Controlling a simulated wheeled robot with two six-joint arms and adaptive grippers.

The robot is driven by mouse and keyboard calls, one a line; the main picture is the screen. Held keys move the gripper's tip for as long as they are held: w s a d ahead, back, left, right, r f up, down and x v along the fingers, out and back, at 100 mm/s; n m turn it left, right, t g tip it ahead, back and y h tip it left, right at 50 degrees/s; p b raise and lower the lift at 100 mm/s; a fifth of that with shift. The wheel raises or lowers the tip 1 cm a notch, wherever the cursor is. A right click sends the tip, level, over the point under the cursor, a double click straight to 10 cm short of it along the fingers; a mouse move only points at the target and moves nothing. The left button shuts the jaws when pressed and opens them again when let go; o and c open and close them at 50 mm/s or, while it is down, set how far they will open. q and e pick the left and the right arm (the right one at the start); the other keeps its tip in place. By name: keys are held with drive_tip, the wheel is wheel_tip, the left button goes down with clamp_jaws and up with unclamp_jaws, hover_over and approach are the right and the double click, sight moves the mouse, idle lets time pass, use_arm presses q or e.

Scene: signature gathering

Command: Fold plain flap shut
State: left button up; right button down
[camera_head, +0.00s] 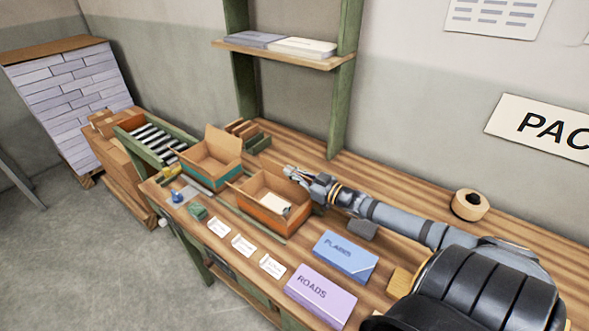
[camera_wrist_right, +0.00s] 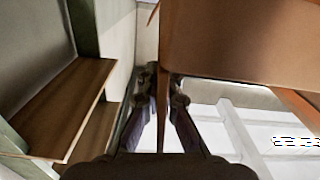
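An open cardboard box with an orange band (camera_head: 258,213) stands on the workbench, with pale contents inside. My right gripper (camera_head: 289,172) reaches in from the right to its far right side. In the right wrist view a brown cardboard flap (camera_wrist_right: 162,120) shows edge-on between the fingers (camera_wrist_right: 164,85). Both fingertips appear to press on it from either side. Which flap this is, plain or marked, I cannot tell. A second open box with a teal band (camera_head: 204,178) stands to the left, its back flap upright. My left gripper is not in view.
A blue PLAINS box (camera_head: 345,257) and a purple ROADS box (camera_head: 320,294) lie in front. White cards (camera_head: 243,245) line the front edge. A green crate (camera_head: 150,143) stands at the left, a tape roll (camera_head: 469,205) at the right. A shelf (camera_head: 285,53) rises behind.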

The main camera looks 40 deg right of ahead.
drive_tip(key=shift+a+n, duration=0.15)
drive_tip(key=shift+n, duration=0.25)
